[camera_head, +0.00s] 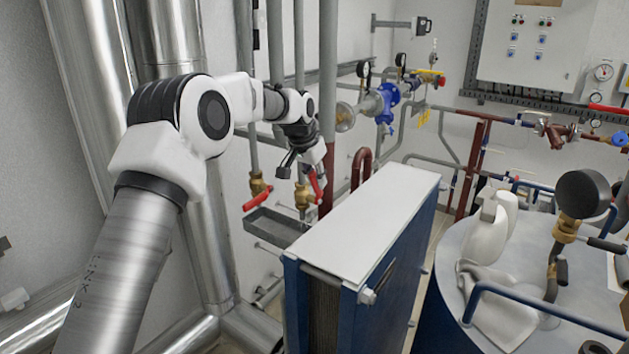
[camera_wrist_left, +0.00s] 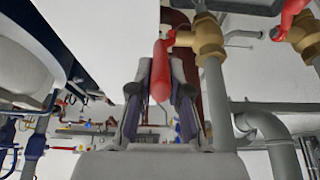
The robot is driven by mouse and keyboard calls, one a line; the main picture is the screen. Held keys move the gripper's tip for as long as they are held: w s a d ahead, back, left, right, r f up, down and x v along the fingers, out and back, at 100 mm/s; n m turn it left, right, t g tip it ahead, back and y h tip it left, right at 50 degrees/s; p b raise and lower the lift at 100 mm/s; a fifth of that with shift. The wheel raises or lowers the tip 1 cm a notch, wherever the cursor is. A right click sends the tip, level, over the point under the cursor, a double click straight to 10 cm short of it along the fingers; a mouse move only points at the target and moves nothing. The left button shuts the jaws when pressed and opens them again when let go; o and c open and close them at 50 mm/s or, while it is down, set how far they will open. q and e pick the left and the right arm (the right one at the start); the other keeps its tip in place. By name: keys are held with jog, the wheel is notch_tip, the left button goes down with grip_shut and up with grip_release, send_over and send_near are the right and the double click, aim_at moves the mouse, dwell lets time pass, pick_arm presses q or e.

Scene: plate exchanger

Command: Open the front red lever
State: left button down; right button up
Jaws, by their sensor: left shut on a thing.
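A red lever (camera_head: 315,187) sits on a brass valve (camera_head: 302,196) on a vertical pipe, just behind the plate exchanger. My left gripper (camera_head: 321,172) is at this lever, reaching down from above. In the left wrist view the red lever (camera_wrist_left: 160,72) lies between the two fingers of my left gripper (camera_wrist_left: 160,98), which are shut on it. The brass valve (camera_wrist_left: 208,38) shows beside them. A second red lever (camera_head: 257,199) on another brass valve (camera_head: 257,183) is to the left, untouched. My right gripper is not in view.
The plate exchanger (camera_head: 365,222), with a white top and blue sides, stands close in front of the valves. A grey tray (camera_head: 275,228) is below them. Vertical pipes (camera_head: 328,70) rise close behind the gripper.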

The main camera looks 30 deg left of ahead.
pick_arm(q)
jog(key=shift+w+r, duration=0.1)
jog(key=shift+r, duration=0.05)
jog(key=c, duration=1.1)
grip_release()
jog(key=v, duration=1.1)
jog(key=shift+r, duration=0.4)
jog(key=shift+s, duration=0.2)
